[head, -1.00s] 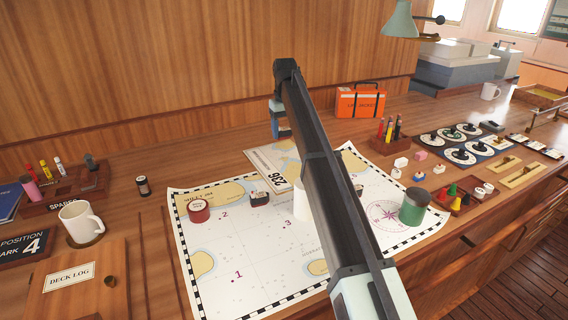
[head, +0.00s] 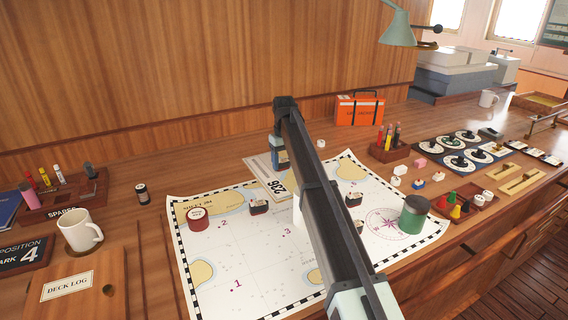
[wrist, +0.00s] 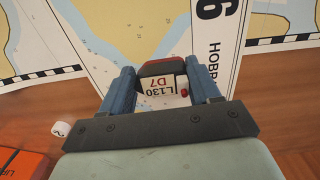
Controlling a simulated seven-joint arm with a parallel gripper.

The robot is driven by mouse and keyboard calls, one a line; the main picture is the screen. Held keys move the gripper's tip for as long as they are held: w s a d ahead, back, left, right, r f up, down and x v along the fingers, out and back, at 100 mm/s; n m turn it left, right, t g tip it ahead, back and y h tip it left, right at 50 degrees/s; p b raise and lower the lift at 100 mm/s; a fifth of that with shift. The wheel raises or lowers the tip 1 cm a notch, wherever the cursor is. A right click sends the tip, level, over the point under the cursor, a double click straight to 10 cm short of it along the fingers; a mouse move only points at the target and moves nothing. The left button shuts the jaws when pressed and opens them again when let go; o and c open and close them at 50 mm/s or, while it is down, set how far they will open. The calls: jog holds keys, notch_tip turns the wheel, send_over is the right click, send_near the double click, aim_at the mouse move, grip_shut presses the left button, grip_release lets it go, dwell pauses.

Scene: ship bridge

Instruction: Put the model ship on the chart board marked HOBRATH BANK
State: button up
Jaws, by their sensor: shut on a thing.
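My gripper (wrist: 163,88) is shut on a model ship (wrist: 158,91) with a red and dark hull and a white block lettered L130 D7. The ship is held between the two blue fingers. Behind it in the wrist view is the chart board (wrist: 150,35), pale with blue water, with a white strip reading part of HOBRATH and a 6. My gripper (head: 280,158) is above the board's right side there; the held ship is hidden. I cannot tell whether it touches the board.
The big chart (head: 260,255) holds a red tin (head: 197,217), a green tin (head: 413,214) and several small dark ships, one near the middle (head: 259,207). An orange case (head: 359,109) stands behind to the right. A small white piece (head: 321,143) lies near my gripper.

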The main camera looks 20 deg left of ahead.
aim_at(284, 161)
jog(key=shift+f, duration=0.4)
jog(key=o, duration=1.1)
jog(key=shift+o, duration=0.2)
notch_tip(284, 161, up, 12)
